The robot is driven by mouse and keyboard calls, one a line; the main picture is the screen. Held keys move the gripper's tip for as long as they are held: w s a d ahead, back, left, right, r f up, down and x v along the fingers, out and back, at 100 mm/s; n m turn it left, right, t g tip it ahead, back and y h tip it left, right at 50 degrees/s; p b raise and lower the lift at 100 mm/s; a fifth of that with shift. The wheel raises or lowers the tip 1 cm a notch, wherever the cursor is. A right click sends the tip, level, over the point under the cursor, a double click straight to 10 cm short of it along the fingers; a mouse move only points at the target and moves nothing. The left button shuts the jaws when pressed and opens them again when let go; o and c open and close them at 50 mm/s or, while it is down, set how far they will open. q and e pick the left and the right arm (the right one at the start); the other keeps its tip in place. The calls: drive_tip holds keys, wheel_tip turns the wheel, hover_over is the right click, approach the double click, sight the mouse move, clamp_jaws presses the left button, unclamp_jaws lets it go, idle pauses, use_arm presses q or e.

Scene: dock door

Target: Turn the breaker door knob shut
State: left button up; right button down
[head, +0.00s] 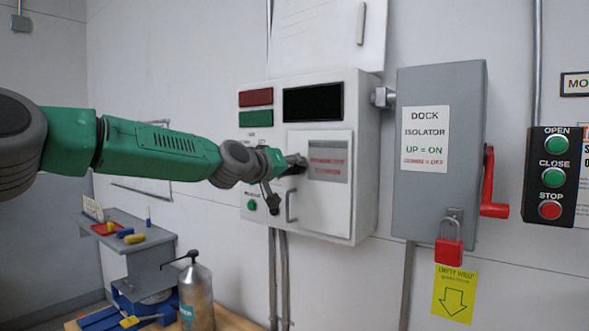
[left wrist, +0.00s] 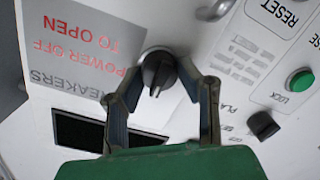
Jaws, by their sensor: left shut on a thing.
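A white breaker cabinet (head: 361,190) hangs on the wall in the middle of the head view. Its small door (head: 325,212) lies flat in the front and carries a grey label with red writing. The black breaker door knob (left wrist: 156,77) sits at the door's edge in the left wrist view. My left gripper (head: 287,176) reaches it from the left. In the left wrist view its two fingers (left wrist: 163,82) are shut on the knob from both sides. In the head view the gripper hides most of the knob. My right gripper is not in view.
A grey dock isolator box (head: 437,205) with a red lever (head: 492,190) and red padlock (head: 449,243) hangs to the right. A button station (head: 552,176) is further right. A bottle (head: 195,295) and grey shelf (head: 125,228) stand lower left.

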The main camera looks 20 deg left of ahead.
use_arm(q)
drive_tip(key=shift+f, duration=0.55)
drive_tip(key=o, duration=1.1)
drive_tip(key=shift+o, duration=0.2)
drive_tip(key=shift+w+r, duration=0.1)
drive_tip(key=shift+w, duration=0.05)
drive_tip(key=shift+a+r, duration=0.1)
drive_tip(key=shift+s+a+r, duration=0.1)
drive_tip(key=shift+s+r, duration=0.1)
drive_tip(key=shift+s, duration=0.15)
drive_tip(key=f+v, duration=0.1)
drive_tip(key=v, duration=1)
drive_tip(key=shift+r, duration=0.3)
